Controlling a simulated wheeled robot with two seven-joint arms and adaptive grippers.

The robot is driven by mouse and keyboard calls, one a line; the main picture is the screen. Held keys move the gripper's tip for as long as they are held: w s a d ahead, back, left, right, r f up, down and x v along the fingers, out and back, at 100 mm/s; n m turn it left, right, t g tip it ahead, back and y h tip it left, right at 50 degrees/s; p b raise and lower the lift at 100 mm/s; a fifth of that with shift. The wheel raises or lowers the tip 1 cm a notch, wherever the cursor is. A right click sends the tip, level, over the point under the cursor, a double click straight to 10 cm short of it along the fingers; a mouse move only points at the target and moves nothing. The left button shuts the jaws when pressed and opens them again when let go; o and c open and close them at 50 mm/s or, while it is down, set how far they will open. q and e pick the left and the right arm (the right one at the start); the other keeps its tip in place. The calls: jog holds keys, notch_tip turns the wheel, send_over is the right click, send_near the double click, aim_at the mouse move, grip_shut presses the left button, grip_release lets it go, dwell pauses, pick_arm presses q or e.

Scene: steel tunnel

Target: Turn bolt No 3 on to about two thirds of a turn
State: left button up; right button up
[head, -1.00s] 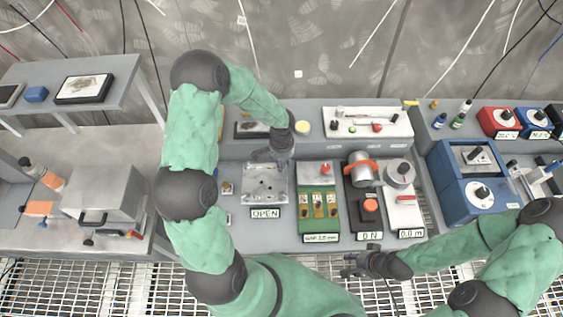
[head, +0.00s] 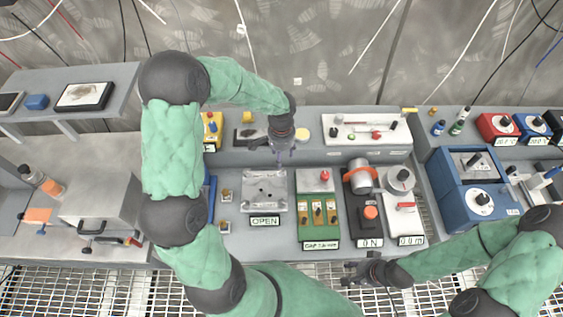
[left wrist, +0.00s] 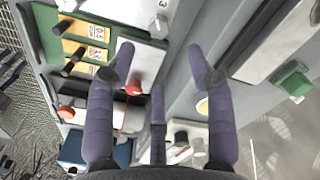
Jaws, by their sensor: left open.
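The grey metal plate (head: 264,203) with bolts lies flat behind a label reading OPEN. In the left wrist view its corner shows a digit 3 and a bolt head (left wrist: 158,26) beside it, near the top edge. My left gripper (head: 281,159) hangs near the plate's back edge. In the left wrist view its purple fingers (left wrist: 158,52) are spread and empty, with the bolt beyond the gap and apart from the fingertips. My right gripper (head: 358,270) is low in the head view, in front of the bench and away from the plate; its finger state is unclear.
Right of the plate stand a green gap unit (head: 318,233) with a red knob, a black unit (head: 368,231) with a red button, and a white unit (head: 404,226). Behind is a raised shelf with a white tray (head: 345,139). A blue machine (head: 484,207) stands farther right.

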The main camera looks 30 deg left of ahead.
pick_arm(q)
jog(key=shift+r, duration=1.35)
